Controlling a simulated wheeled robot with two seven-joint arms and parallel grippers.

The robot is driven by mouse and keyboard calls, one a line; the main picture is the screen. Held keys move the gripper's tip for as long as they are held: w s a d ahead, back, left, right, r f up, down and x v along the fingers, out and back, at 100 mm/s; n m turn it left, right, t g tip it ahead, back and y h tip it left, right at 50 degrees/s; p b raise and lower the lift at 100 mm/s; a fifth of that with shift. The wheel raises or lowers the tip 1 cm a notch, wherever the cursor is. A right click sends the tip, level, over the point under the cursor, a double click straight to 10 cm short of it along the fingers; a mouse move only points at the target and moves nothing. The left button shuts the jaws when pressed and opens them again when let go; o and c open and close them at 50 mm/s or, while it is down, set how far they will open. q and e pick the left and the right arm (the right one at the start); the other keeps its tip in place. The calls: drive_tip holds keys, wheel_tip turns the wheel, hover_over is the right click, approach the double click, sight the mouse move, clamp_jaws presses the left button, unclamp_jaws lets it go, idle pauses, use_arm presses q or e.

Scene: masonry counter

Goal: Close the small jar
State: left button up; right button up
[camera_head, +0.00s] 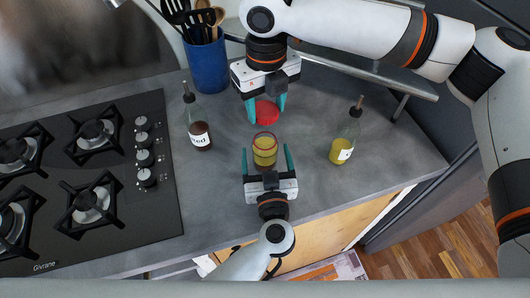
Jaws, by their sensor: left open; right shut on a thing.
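The small jar (265,151) is a glass jar with yellow contents. It stands upright on the counter, and no lid shows on it. A round red lid (265,110) is held by my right gripper (265,104), which is shut on it. The lid appears behind the jar in the picture; its exact height above the counter is hard to tell. My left gripper (267,160) is open, with its teal fingers on either side of the jar and apart from it.
A dark bottle (200,135) stands left of the jar and a yellow oil bottle (342,149) stands right. A blue utensil holder (207,65) is at the back. A black gas hob (85,175) fills the left. Grey counter (330,100) is clear around the jar.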

use_arm(q)
drive_tip(key=shift+w+a, duration=0.15)
drive_tip(key=shift+w, duration=1)
drive_tip(key=shift+w+a, duration=0.1)
drive_tip(key=shift+w, duration=1.05)
drive_tip(key=c, duration=1.4)
use_arm(e)
drive_tip(key=shift+f, duration=0.1)
use_arm(q)
drive_tip(key=shift+c, duration=0.2)
use_arm(e)
hover_over(266, 137)
drive_tip(key=shift+f, duration=2.4)
drive_tip(key=shift+f, duration=0.15)
drive_tip(key=shift+f, duration=0.75)
drive_tip(key=shift+f, duration=0.6)
